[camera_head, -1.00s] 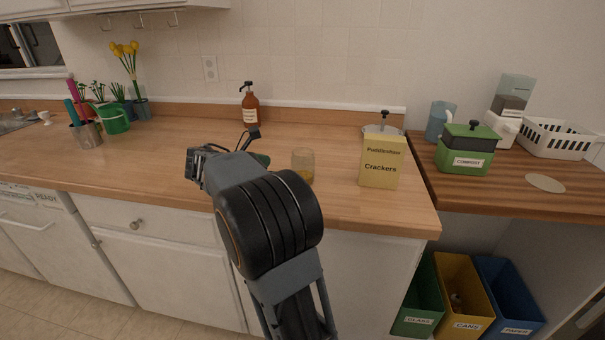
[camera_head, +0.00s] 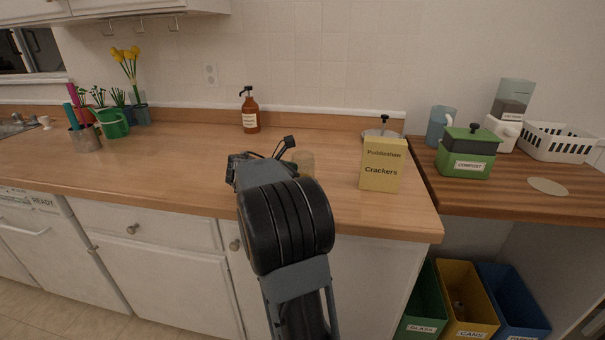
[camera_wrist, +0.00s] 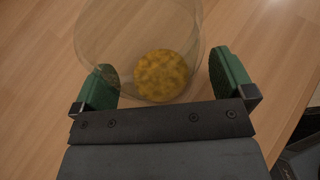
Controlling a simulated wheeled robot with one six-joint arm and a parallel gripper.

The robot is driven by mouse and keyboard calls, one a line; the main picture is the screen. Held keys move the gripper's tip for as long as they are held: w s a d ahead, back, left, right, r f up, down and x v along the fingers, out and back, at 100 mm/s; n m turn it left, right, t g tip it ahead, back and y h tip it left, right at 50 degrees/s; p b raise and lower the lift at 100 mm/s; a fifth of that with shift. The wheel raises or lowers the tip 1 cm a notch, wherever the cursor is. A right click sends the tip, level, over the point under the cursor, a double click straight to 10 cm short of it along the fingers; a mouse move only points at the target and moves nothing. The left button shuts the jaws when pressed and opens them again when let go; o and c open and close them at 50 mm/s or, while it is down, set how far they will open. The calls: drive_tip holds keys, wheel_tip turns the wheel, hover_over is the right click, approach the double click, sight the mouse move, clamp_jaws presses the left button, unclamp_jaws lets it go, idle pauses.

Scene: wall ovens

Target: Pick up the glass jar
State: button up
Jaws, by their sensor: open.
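The glass jar (camera_wrist: 110,32) is clear, with a yellow-orange filling (camera_wrist: 160,75) at its bottom. In the wrist view it stands on the wooden counter, just ahead of my gripper (camera_wrist: 165,80), with its lower part between the two green fingertips. The fingers are open, with a gap on the right side; whether the left one touches the jar I cannot tell. In the head view the jar (camera_head: 305,163) is partly hidden behind my arm, and the fingertips are hidden too.
A yellow crackers box (camera_head: 382,165) stands to the right of the jar, with a lidded metal pot (camera_head: 383,132) behind it. A brown pump bottle (camera_head: 250,113) stands at the back. The counter (camera_head: 170,165) left of my arm is clear.

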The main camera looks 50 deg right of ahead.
sight(292, 164)
drive_tip(key=c, duration=1)
drive_tip(key=shift+r, duration=0.1)
drive_tip(key=shift+c, duration=0.2)
drive_tip(key=shift+r+p, duration=0.3)
drive_tip(key=shift+r, duration=0.2)
wheel_tip(292, 164, up, 3)
drive_tip(key=shift+f+p, duration=0.2)
drive_tip(key=shift+p, duration=0.3)
drive_tip(key=s+r+p, duration=0.1)
drive_tip(key=s+r, duration=0.8)
drive_tip(key=s, duration=0.5)
drive_tip(key=shift+d+r+p, duration=0.15)
drive_tip(key=shift+d+p, duration=0.2)
drive_tip(key=shift+p, duration=0.05)
